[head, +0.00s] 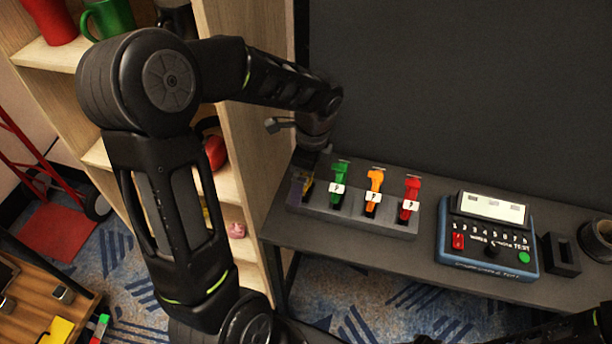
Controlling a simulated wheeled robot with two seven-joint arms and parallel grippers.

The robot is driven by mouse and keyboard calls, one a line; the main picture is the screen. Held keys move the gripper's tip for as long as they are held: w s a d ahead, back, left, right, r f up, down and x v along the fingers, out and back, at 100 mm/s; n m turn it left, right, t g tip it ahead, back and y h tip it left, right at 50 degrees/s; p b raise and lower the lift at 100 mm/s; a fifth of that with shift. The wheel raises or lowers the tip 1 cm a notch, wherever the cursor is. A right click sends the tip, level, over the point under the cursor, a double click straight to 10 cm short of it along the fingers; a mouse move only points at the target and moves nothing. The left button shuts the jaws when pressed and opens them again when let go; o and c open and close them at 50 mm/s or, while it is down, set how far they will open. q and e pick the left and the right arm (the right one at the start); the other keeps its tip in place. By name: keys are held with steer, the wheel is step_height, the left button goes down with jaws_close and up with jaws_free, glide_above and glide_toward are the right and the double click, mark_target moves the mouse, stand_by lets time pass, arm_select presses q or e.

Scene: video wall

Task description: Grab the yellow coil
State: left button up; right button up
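A grey rack (352,219) on the dark shelf under the black screen holds a row of upright coloured pieces. Green (338,184), orange (374,190) and red (410,200) ones stand in it, each with a white "P" tag. My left gripper (301,184) is right at this piece, reaching down from above. Its fingers are small and partly hidden, so I cannot tell whether they grip the piece. My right gripper is out of view.
A blue test box (487,247) with buttons stands right of the rack, with a black holder (561,255) beside it. A wooden shelf unit (238,130) stands close by my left arm. A wooden table (30,306) is at lower left.

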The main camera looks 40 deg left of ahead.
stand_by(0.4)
arm_select(q)
steer(key=c, duration=1.3)
steer(key=shift+r, duration=0.15)
step_height(320, 180, up, 10)
steer(key=shift+f, duration=0.1)
stand_by(0.3)
